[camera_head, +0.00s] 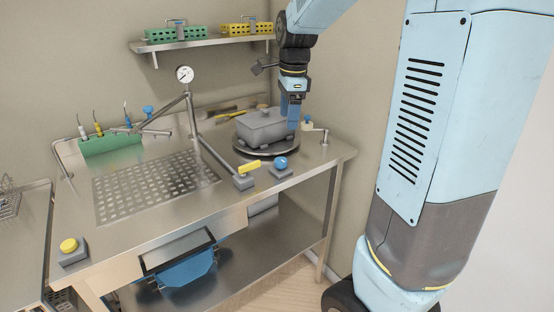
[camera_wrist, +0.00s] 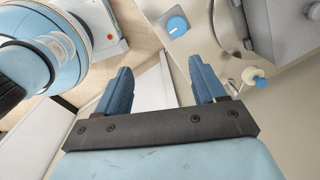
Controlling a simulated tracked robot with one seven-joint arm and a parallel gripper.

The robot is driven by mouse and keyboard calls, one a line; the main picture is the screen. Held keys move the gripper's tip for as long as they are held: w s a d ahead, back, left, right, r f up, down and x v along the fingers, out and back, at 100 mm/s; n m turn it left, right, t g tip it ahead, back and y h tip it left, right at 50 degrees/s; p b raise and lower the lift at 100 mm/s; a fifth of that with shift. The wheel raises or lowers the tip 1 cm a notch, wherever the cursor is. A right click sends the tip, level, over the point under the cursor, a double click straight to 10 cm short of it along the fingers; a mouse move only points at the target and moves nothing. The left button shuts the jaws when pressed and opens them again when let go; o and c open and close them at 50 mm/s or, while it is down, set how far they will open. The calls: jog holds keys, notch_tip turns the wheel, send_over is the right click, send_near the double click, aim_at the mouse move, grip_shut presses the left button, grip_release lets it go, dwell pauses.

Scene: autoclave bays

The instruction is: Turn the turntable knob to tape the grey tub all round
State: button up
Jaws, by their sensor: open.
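The grey lidded tub (camera_head: 262,128) sits on the round dark turntable (camera_head: 262,154) at the bench's right end. A blue knob (camera_head: 281,162) on a small grey block stands at the turntable's front edge. My gripper (camera_head: 291,124) points down and overlaps the tub's right end in the head view. In the wrist view, my gripper (camera_wrist: 165,70) is open and empty; the blue knob (camera_wrist: 177,25) lies beyond the fingertips, apart from them. The tub (camera_wrist: 285,30) shows at upper right, cut off. A cream roll with a blue centre (camera_wrist: 253,76), seemingly tape, stands beside the right finger.
A yellow lever (camera_head: 249,167) on a block stands left of the knob. A pipe stand with a gauge (camera_head: 184,74) rises behind the perforated bench plate (camera_head: 155,187). A shelf (camera_head: 203,43) holds green and yellow racks. A yellow button (camera_head: 69,245) sits at front left.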

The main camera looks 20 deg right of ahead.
aim_at(281, 160)
jog(key=w+f+m, duration=0.1)
jog(key=f, duration=0.4)
jog(key=w+f+m, duration=0.1)
jog(key=w+f, duration=0.1)
jog(key=f, duration=0.4)
jog(key=w+f+m+g, duration=0.1)
jog(key=w+f+m, duration=0.1)
jog(key=f, duration=0.4)
jog(key=shift+a, duration=0.2)
jog(key=c, duration=1.1)
jog(key=shift+o, duration=0.5)
jog(key=shift+a, duration=0.4)
jog(key=shift+s+d+f, duration=0.1)
jog(key=shift+d, duration=0.2)
jog(key=shift+c, duration=0.3)
